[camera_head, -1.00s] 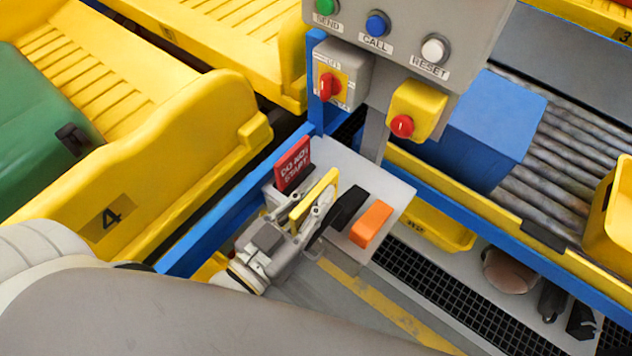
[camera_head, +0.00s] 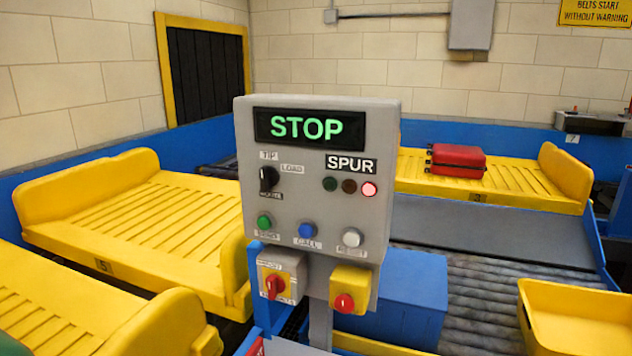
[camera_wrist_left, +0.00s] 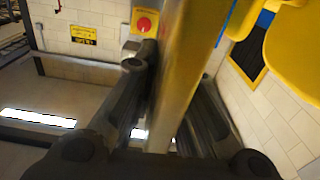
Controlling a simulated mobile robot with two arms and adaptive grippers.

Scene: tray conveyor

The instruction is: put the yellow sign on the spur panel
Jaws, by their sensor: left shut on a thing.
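The spur panel (camera_head: 320,208) is a grey upright box in the middle of the head view. It has a green "STOP" display, a SPUR label, a black knob, a lit red lamp at the right of three, and green, blue and white buttons. My left gripper (camera_wrist_left: 170,85) shows only in the left wrist view. It is shut on the yellow sign (camera_wrist_left: 188,70), seen nearly edge-on between the dark fingers; its face and lettering cannot be read. My right gripper is in neither current view.
A red rotary switch (camera_head: 274,286) and a yellow box with a red button (camera_head: 345,302) hang below the panel. A blue box (camera_head: 405,300) stands behind. Yellow trays (camera_head: 140,215) are at left, a red suitcase (camera_head: 457,160) and yellow tub (camera_head: 570,320) at right.

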